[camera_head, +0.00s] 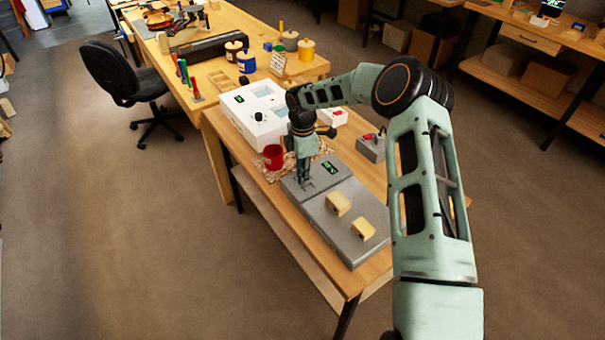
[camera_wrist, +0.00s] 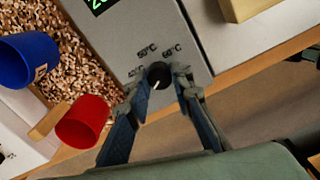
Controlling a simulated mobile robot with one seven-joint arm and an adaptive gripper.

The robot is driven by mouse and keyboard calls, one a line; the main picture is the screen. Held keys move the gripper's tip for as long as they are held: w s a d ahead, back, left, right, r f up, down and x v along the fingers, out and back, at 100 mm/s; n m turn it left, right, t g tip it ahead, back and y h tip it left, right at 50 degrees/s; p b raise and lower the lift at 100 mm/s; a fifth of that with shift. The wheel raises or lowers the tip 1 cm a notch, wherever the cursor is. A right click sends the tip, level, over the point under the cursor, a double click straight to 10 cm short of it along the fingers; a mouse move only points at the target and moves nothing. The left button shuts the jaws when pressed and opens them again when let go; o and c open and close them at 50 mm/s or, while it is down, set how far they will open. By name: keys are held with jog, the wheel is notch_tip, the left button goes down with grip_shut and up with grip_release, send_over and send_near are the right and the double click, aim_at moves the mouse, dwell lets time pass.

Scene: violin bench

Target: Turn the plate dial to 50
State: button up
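The plate dial (camera_wrist: 159,75) is a round black knob on the grey heating plate unit (camera_wrist: 140,30). A light pointer mark on it points down and slightly left in the wrist view, away from the 50°C label (camera_wrist: 147,51). Labels for 60°C (camera_wrist: 171,51) and apparently 40°C (camera_wrist: 137,71) flank that one. My gripper (camera_wrist: 162,80) has one fingertip on each side of the knob, very close to it; whether both touch is unclear. In the head view my gripper (camera_head: 303,183) is down at the unit's near-left part and hides the dial.
A green display (camera_wrist: 100,4) is cut off at the wrist view's top. A red cup (camera_wrist: 83,121) and a blue cup (camera_wrist: 27,60) stand near wood shavings (camera_wrist: 75,75). Two pale wooden blocks (camera_head: 338,204) (camera_head: 363,230) lie on the plate. A white box (camera_head: 255,112) stands behind.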

grip_shut()
jog(key=shift+f+m+b, duration=0.1)
jog(key=shift+m+b, duration=1)
jog(key=m+b, duration=0.2)
jog(key=m, duration=0.1)
jog(key=shift+m, duration=0.3)
jog(key=m+b, duration=0.3)
jog(key=m, duration=0.3)
jog(key=shift+w, duration=0.1)
jog(key=m+b, duration=0.2)
jog(key=m, duration=0.4)
jog(key=shift+m, duration=0.3)
jog(key=m, duration=0.5)
jog(key=shift+b, duration=0.35)
jog(key=shift+m, duration=0.3)
